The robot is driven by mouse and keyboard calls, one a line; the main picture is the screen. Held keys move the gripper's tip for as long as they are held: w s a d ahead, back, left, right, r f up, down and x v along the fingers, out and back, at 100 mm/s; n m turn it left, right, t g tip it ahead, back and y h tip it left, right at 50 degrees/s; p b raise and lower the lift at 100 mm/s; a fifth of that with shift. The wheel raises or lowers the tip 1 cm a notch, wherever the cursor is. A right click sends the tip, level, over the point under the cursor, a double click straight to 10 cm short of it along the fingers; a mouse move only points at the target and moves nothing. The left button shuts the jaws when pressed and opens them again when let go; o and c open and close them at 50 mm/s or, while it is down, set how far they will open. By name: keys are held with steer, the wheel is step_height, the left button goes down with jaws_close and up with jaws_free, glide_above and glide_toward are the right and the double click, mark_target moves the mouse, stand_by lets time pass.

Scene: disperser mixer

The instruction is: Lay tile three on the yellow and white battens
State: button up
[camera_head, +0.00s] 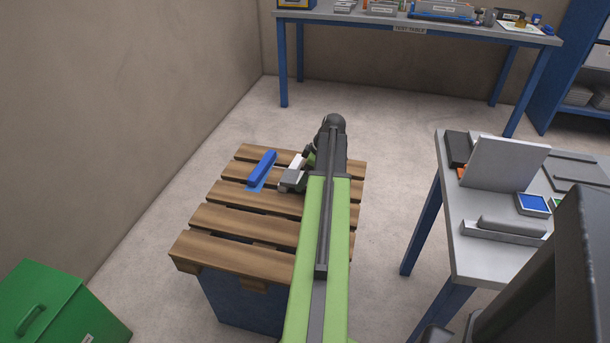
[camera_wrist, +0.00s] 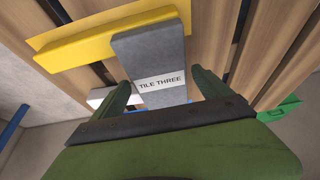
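Tile three (camera_wrist: 150,52), a grey slab with a white "TILE THREE" label, lies between the fingers of my gripper (camera_wrist: 160,78) in the wrist view. Its far end overlaps the yellow batten (camera_wrist: 75,48); I cannot tell whether it touches it. Both green fingertips are close beside the tile's long sides; whether they press on it is unclear. The white batten (camera_wrist: 100,97) shows partly beyond the left finger, and also left of my arm in the head view (camera_head: 297,161). My arm hides the yellow batten in the head view.
The battens are on a slatted wooden pallet (camera_head: 245,222). A blue bar (camera_head: 262,168) lies on it, left of the white batten. A green box (camera_head: 50,305) stands at lower left. A grey table (camera_head: 485,195) with several items is at right, and a test table (camera_head: 400,22) behind.

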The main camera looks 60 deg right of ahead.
steer(key=shift+o, duration=0.2)
steer(key=shift+r, duration=0.25)
steer(key=p+v, duration=1.1)
steer(key=v, duration=0.1)
steer(key=shift+p, duration=0.35)
